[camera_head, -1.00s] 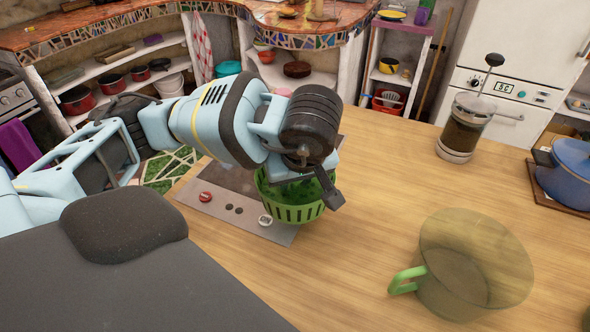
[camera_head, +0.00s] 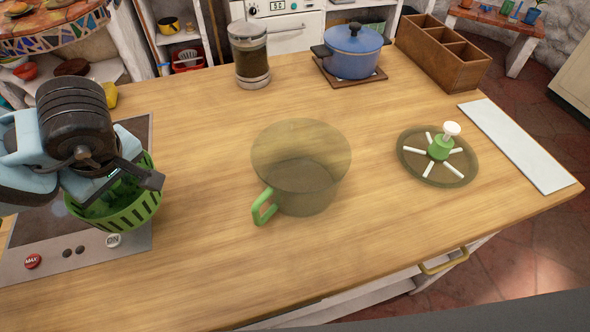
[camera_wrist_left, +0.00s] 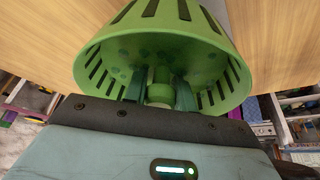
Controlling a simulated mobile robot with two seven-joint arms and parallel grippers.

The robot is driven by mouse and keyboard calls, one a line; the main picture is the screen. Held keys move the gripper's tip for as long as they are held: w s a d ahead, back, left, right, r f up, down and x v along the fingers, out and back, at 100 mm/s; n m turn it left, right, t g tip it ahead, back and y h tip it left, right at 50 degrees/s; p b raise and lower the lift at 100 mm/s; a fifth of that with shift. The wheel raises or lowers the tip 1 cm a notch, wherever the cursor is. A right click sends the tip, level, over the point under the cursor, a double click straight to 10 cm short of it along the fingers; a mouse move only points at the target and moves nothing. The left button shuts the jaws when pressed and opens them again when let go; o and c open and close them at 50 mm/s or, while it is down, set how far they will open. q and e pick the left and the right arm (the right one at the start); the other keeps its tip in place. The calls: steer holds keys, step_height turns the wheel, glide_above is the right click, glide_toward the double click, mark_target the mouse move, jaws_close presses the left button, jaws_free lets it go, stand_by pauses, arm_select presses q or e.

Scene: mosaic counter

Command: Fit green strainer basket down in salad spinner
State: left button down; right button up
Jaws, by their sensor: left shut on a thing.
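The green strainer basket (camera_head: 132,212) hangs at the left in the head view, its open side up, over the right end of the cooktop. My left gripper (camera_head: 118,183) reaches down inside it and is shut on it. In the left wrist view the basket (camera_wrist_left: 165,22) fills the top middle, and the fingers (camera_wrist_left: 158,92) sit on either side of its central hub. The salad spinner bowl (camera_head: 315,185), see-through olive with a green handle at its left, stands upright at mid-counter, empty. It is right of the basket and apart from it. My right gripper is out of view.
The spinner lid (camera_head: 425,167) with green hub and white knob lies right of the bowl. A coffee press (camera_head: 250,60), blue pot (camera_head: 353,55) and wooden box (camera_head: 440,55) stand along the back. A white board (camera_head: 515,145) lies far right. The cooktop (camera_head: 30,255) is at left; wood between it and the bowl is clear.

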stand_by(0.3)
arm_select(q)
steer(key=shift+w+d+f+m+h, duration=0.25)
steer(key=shift+d+m, duration=0.2)
steer(key=shift+m, duration=0.45)
steer(key=d+m, duration=0.1)
steer(key=m, duration=0.1)
steer(key=w+d+f+m+t+h, duration=0.1)
steer(key=m, duration=0.1)
steer(key=d+m+h, duration=0.1)
steer(key=m, duration=0.1)
steer(key=shift+w+d+f+m+t, duration=0.2)
steer(key=shift+m+t, duration=0.1)
steer(key=shift+t, duration=0.1)
steer(key=m, duration=0.1)
steer(key=d+m+h, duration=0.1)
steer(key=shift+w+d+f+m, duration=0.1)
steer(key=shift+w+d+m, duration=0.2)
steer(key=shift+m, duration=0.1)
steer(key=shift+s, duration=0.1)
